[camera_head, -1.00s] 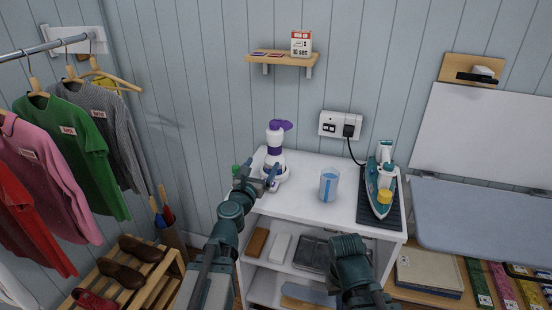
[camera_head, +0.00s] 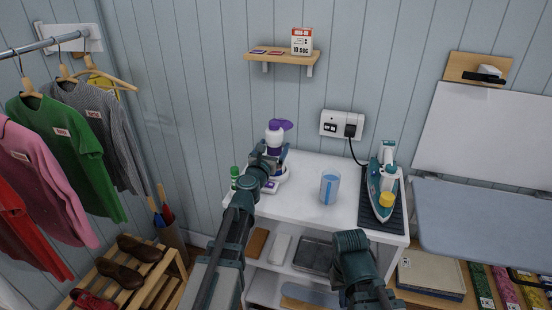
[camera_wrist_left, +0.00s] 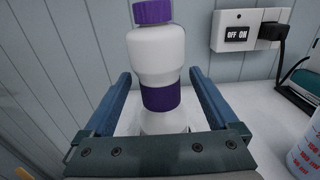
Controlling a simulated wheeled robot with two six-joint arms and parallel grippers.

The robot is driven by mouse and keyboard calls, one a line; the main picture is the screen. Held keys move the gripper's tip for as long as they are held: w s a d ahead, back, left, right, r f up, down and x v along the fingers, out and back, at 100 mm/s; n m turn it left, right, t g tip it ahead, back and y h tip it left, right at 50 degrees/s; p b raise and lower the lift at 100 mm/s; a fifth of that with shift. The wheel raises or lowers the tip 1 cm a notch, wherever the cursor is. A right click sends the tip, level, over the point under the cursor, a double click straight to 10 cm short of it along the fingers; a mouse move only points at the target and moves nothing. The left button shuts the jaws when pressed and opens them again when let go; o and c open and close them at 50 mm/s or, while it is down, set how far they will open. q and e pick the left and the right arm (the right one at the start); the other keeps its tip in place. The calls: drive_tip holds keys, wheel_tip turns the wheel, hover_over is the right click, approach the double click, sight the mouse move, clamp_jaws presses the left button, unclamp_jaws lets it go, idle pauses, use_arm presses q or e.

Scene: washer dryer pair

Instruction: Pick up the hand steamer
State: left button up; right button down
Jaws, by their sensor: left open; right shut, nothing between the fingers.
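The hand steamer (camera_head: 274,138) is white with a purple head and a purple band. It stands upright at the back left of the white cabinet top (camera_head: 310,213). My left gripper (camera_head: 272,153) is at the steamer, partly covering its lower part in the head view. In the left wrist view the steamer (camera_wrist_left: 158,47) stands between the two open blue fingers, with a gap visible on each side. Its base is hidden behind the gripper's crossbar. My right arm shows at the lower middle of the head view; its gripper does not show.
A measuring cup with blue liquid (camera_head: 329,187) stands right of the steamer. A small shelf (camera_head: 281,58) hangs above.

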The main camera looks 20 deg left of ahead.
use_arm(q)
drive_tip(key=shift+w, duration=1.05)
drive_tip(key=shift+s, duration=0.15)
drive_tip(key=c, duration=1.4)
drive_tip(key=shift+r, duration=0.1)
